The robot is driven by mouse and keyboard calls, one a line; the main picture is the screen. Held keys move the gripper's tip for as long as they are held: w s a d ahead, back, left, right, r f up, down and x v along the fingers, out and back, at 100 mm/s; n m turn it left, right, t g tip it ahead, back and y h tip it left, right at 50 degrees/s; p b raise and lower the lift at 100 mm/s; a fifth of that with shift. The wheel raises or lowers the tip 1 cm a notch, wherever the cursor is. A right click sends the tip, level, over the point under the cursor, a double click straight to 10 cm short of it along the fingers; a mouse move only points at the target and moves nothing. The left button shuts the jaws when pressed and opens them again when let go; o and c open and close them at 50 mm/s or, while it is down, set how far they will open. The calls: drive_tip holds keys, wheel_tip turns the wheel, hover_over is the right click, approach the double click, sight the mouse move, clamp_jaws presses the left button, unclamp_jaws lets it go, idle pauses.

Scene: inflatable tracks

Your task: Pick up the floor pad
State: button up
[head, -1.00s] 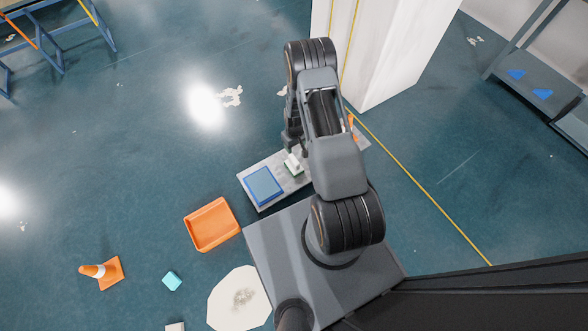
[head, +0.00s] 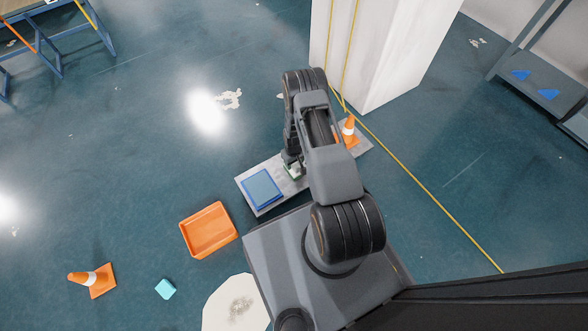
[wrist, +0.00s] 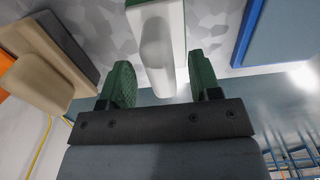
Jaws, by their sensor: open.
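A white block with green edges lies on the grey speckled board (head: 300,183). It is probably the floor pad (wrist: 158,45), though I cannot be sure. In the head view only a little of the pad (head: 293,173) shows below my gripper (head: 291,162). In the wrist view my gripper (wrist: 161,84) is open, with its green fingertips apart and the near end of the white block ahead of and between them. I cannot tell whether either fingertip touches it.
A blue square tray (head: 262,189) is left of the pad on the board. A tan and grey block (wrist: 45,65) is at the wrist view's left. An orange bin (head: 208,230) and another cone (head: 92,280) are on the floor.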

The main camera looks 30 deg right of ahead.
sight(294, 173)
wheel_tip(294, 173, down, 3)
drive_tip(key=shift+r+b, duration=0.1)
drive_tip(key=shift+b, duration=0.3)
drive_tip(key=c, duration=1)
